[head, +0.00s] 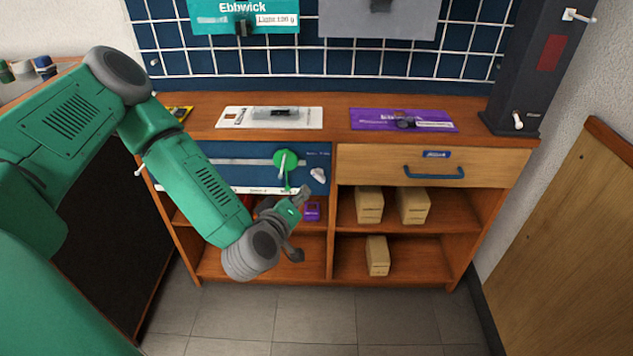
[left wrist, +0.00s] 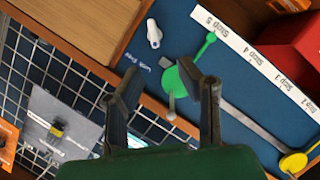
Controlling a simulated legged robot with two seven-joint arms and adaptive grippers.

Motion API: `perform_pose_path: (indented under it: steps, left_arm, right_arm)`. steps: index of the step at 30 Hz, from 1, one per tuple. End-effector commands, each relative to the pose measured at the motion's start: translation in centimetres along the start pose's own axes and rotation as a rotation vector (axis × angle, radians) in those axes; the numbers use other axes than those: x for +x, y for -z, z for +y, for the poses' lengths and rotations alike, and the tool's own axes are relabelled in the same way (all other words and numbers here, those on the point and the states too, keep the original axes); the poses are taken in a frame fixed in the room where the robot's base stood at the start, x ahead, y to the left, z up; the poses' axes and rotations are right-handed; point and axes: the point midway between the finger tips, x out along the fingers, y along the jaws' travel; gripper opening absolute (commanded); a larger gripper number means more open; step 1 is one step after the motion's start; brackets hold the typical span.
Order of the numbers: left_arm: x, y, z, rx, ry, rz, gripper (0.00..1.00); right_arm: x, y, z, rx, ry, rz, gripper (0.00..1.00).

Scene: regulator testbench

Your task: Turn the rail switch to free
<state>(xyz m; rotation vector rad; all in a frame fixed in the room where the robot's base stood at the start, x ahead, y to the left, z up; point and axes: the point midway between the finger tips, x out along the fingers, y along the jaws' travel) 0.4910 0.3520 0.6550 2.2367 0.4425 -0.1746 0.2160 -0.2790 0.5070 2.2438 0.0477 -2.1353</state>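The blue panel (head: 225,178) on the cabinet front carries a rail with a green slider (head: 287,160). A small white switch (head: 317,174) sits on the panel right of the slider; I cannot tell its setting. The left wrist view shows the switch (left wrist: 154,33) beside small lettering that seems to read "Lock" and "Free", and the green slider (left wrist: 192,85). My left gripper (head: 299,222) is open and empty in front of and below the panel. In the left wrist view its fingers (left wrist: 170,88) are apart, with the switch beyond them, untouched. My right gripper is not in view.
A wooden drawer (head: 380,165) with a blue handle is right of the panel. Cardboard boxes (head: 413,206) stand on the shelves below. A yellow slider (left wrist: 293,162) and a red box (left wrist: 300,45) show in the left wrist view. White and purple plates lie on the top.

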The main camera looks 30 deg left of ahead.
Motion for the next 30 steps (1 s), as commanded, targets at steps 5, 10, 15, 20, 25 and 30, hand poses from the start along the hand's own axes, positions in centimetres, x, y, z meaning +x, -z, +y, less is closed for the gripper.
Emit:
perform_pose_path:
  steps: [5, 10, 15, 20, 25, 30]
  left_arm:
    - [3.2, -0.4, 0.4, 0.007, -0.003, 0.002, 0.32]
    - [6.9, -0.5, 0.5, 0.009, -0.003, 0.002, 0.32]
    - [10.1, -0.4, 0.3, 0.007, -0.001, -0.001, 0.32]
    - [11.8, -0.4, 0.4, 0.006, -0.001, -0.003, 0.32]
    - [12.5, -0.4, 0.5, 0.008, -0.002, -0.005, 0.32]
    - [12.4, -0.5, 0.7, 0.01, -0.002, -0.005, 0.32]
  right_arm:
    - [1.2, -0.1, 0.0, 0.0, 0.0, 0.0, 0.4]
    - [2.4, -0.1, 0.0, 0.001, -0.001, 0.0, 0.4]
    - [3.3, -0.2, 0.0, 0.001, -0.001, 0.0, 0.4]
    - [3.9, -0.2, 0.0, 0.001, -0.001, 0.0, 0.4]
    - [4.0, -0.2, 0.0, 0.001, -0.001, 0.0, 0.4]
    - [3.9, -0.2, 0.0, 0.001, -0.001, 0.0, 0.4]
